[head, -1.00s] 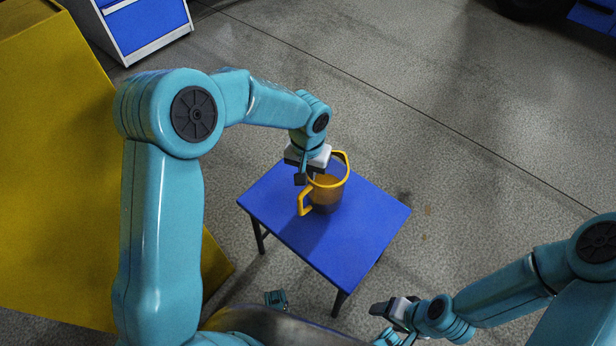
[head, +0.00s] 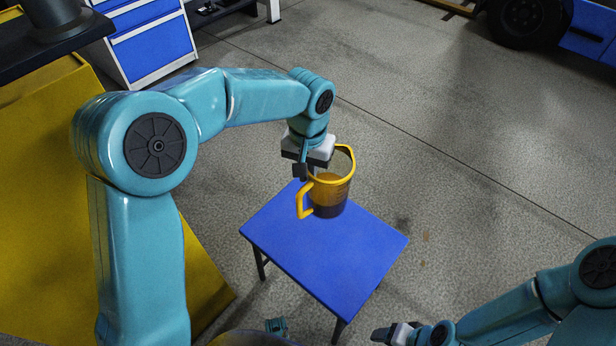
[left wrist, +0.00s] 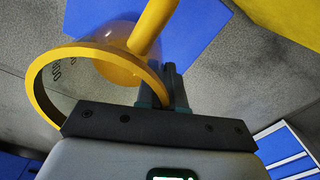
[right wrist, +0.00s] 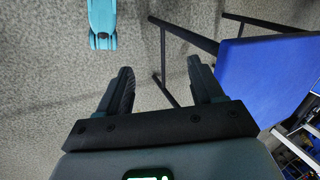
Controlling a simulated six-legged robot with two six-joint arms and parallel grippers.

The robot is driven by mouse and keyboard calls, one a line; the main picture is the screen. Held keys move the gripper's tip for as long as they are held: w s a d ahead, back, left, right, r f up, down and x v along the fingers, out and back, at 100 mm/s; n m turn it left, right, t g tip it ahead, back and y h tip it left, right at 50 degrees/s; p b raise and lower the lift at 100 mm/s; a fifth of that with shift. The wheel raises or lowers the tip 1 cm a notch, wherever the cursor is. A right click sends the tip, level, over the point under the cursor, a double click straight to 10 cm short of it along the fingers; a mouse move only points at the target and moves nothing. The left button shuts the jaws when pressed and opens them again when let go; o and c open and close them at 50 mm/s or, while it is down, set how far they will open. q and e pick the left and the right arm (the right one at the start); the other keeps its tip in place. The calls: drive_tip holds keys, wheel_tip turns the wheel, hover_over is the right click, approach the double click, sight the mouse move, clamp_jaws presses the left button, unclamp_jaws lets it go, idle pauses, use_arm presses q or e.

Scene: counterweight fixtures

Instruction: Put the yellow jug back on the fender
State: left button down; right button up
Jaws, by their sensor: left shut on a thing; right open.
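The yellow jug (head: 328,195) has a see-through body, a yellow rim and a yellow handle. My left gripper (head: 308,168) is shut on its rim side and holds it upright, apparently above the blue table (head: 335,255). In the left wrist view the jug (left wrist: 42,90) shows its rim close up beside the fingers (left wrist: 165,88). A large yellow sloped body (head: 40,200) stands at the left of the head view; I cannot tell whether it is the fender. My right gripper (head: 380,335) is low at the bottom right, open and empty in the right wrist view (right wrist: 160,92).
A blue and white drawer cabinet (head: 150,45) stands at the top left, beside a dark flat top (head: 50,40). A black wheel (head: 528,20) is at the top right. The grey floor (head: 430,130) right of the table is clear.

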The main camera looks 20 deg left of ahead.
drive_tip(key=shift+r, duration=0.35)
drive_tip(key=shift+p, duration=0.3)
drive_tip(key=c, duration=0.5)
use_arm(q)
drive_tip(key=s+a+r, duration=0.2)
drive_tip(key=a+r, duration=0.1)
drive_tip(key=r, duration=0.2)
drive_tip(key=shift+r, duration=0.4)
use_arm(e)
drive_tip(key=shift+o, duration=0.2)
